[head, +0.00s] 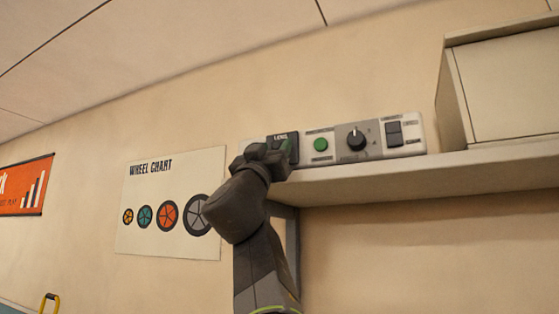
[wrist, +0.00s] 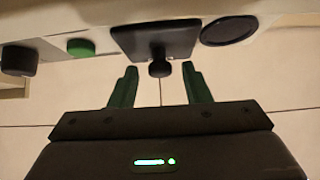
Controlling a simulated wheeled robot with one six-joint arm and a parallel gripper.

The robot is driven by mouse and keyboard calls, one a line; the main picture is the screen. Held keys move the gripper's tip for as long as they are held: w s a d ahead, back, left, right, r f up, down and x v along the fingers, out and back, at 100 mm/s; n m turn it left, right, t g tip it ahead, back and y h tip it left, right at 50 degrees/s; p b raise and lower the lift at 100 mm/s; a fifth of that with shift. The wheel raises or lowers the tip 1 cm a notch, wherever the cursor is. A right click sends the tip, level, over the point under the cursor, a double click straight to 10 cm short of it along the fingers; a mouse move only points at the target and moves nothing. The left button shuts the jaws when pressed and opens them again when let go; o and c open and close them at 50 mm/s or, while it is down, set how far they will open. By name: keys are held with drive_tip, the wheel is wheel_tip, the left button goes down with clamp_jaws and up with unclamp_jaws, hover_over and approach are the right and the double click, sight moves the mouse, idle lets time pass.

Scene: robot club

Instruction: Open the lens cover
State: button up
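The lens cover is a dark square plate with a small knob (wrist: 160,68) on its front. In the wrist view the plate (wrist: 140,42) is at top centre, and in the head view its labelled top (head: 283,136) shows above my gripper (head: 268,156). A dark round disc (wrist: 229,30), which looks like the lens, shows beside the plate in the wrist view. My gripper (wrist: 159,82) is open, with green fingertips apart on either side of the knob. I cannot tell whether they touch it. In the head view my arm hides the disc and most of the knob.
The panel stands on a wall shelf (head: 420,179). Right of the cover are a green button (head: 320,144), a black dial (head: 356,139) and a rocker switch (head: 394,133). A large pale box (head: 505,90) stands at the shelf's right. A wheel chart (head: 150,215) hangs left.

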drive_tip(key=b+v, duration=0.6)
drive_tip(key=v, duration=0.8)
drive_tip(key=shift+b, duration=0.35)
drive_tip(key=shift+w+r, duration=0.1)
drive_tip(key=shift+r, duration=0.05)
drive_tip(key=p+x, duration=0.7)
drive_tip(key=x, duration=0.7)
drive_tip(key=shift+a, duration=0.25)
drive_tip(key=shift+d, duration=0.1)
